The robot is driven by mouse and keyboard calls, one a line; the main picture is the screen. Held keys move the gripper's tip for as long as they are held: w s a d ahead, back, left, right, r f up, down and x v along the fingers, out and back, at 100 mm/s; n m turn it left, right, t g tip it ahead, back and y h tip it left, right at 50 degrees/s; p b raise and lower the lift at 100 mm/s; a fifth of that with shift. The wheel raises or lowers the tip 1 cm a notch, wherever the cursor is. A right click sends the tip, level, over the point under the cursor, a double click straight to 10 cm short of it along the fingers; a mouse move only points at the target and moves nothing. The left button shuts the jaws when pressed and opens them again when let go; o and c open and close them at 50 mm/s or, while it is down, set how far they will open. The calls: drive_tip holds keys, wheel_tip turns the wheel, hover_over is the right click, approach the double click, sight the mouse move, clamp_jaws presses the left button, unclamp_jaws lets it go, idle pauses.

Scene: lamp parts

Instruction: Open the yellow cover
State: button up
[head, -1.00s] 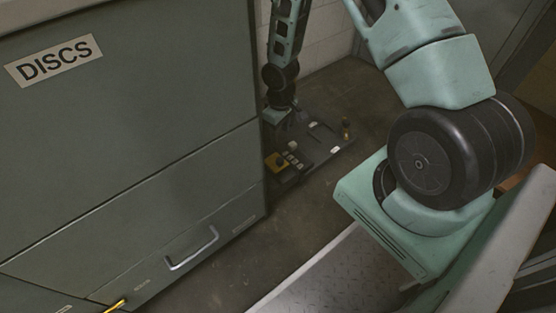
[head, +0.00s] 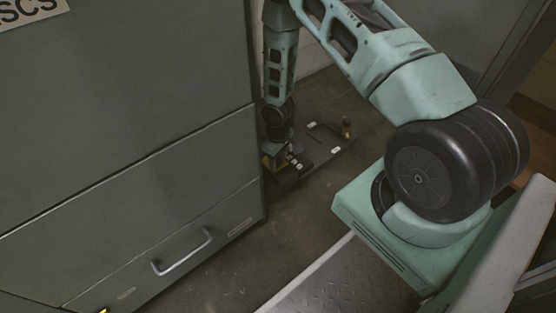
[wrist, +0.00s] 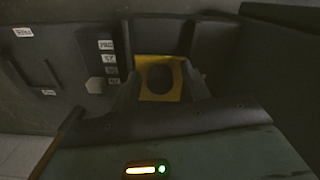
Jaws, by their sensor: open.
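The yellow cover (wrist: 180,80) shows in the wrist view as a yellow plate around a dark round opening or recess. It lies between and just beyond the two dark fingers of my gripper (wrist: 160,84), which are apart with nothing clearly held. I cannot tell whether the fingers touch it. In the head view, my gripper (head: 275,156) is down at the near left end of a dark low panel (head: 325,146). Only a sliver of the yellow cover (head: 266,161) shows there; my gripper hides the rest.
A grey cabinet (head: 130,120) with a metal handle (head: 182,252) stands close on the left. Several pale labels (wrist: 107,58) mark the panel left of the yellow cover. Bare floor lies in front.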

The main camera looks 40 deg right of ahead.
clamp_jaws()
drive_tip(key=s+p, duration=0.2)
drive_tip(key=s, duration=0.5)
drive_tip(key=shift+s+d+p, duration=0.15)
drive_tip(key=shift+s+p, duration=0.2)
drive_tip(key=shift+p, duration=0.05)
unclamp_jaws()
drive_tip(key=shift+w, duration=0.1)
wheel_tip(320, 180, up, 18)
drive_tip(key=p, duration=0.7)
drive_tip(key=shift+f, duration=0.25)
